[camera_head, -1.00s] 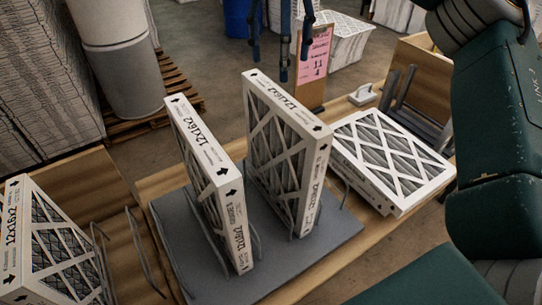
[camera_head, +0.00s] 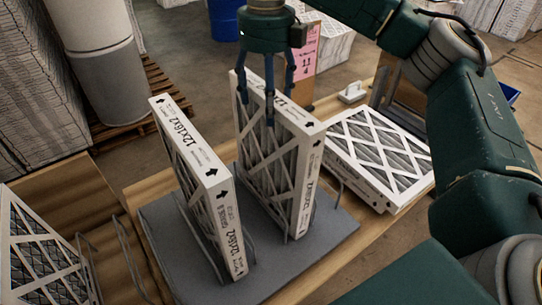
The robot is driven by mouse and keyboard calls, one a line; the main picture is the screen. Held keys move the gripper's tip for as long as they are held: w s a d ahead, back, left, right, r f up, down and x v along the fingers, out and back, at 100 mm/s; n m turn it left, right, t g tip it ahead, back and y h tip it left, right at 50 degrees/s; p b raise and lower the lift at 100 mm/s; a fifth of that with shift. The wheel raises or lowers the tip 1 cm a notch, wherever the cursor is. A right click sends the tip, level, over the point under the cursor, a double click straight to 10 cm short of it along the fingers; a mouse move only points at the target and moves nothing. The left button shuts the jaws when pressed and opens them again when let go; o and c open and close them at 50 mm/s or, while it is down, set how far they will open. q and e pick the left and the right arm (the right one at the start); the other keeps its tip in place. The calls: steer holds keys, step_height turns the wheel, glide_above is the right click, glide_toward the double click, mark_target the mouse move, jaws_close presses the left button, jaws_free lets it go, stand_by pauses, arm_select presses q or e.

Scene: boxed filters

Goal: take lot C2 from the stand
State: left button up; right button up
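Two boxed filters stand upright in wire holders on a grey stand base (camera_head: 330,235): a left one (camera_head: 198,185) marked 12x16x2 and a right one (camera_head: 308,185). I cannot read a C2 mark on either. My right gripper (camera_head: 266,105) comes in from above. Its dark fingers are spread open at the top of the right filter and overlap it in the view. I cannot tell whether they touch it. My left gripper is not in view.
Another filter lies flat (camera_head: 380,155) on the wooden table to the right. One more filter (camera_head: 35,255) stands at the far left. A pink sign (camera_head: 304,55) stands behind the stand. Empty wire holders (camera_head: 135,260) stand at the left.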

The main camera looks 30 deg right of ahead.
steer(key=shift+d+f, duration=0.1)
steer(key=shift+f, duration=0.75)
steer(key=c, duration=1.8)
steer(key=shift+r, duration=0.1)
